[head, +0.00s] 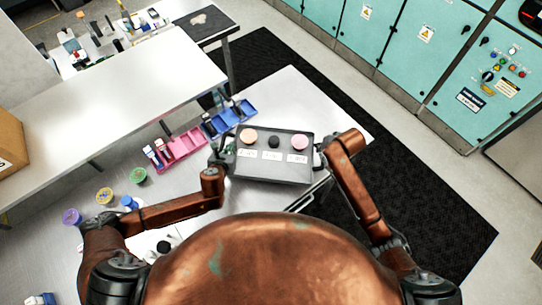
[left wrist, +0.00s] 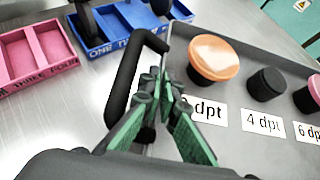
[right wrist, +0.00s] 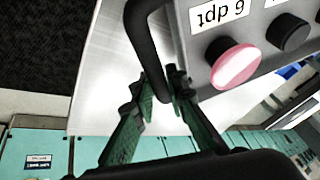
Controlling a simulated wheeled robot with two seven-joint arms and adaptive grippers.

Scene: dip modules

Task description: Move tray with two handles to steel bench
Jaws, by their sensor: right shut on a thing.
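The grey tray (head: 275,178) with two dark handles is in front of me in the head view, over the metal-topped bench (head: 310,95). I cannot tell whether it touches the top. It carries an orange-capped piece (left wrist: 214,57), a black knob (left wrist: 267,83) and a pink-capped piece (right wrist: 235,66), with white labels in front. My left gripper (left wrist: 160,82) is at the left handle (left wrist: 122,75), its fingers close together beside the bar; whether they grip it is unclear. My right gripper (right wrist: 163,92) is shut on the right handle (right wrist: 140,30).
A pink bin (head: 180,148) and a blue bin (head: 228,118) stand left of the tray. Several coloured round pieces, one green (head: 139,176), lie further left. A white table (head: 110,90) is at the left; teal cabinets (head: 400,45) line the back. Bare bench top shows behind the tray.

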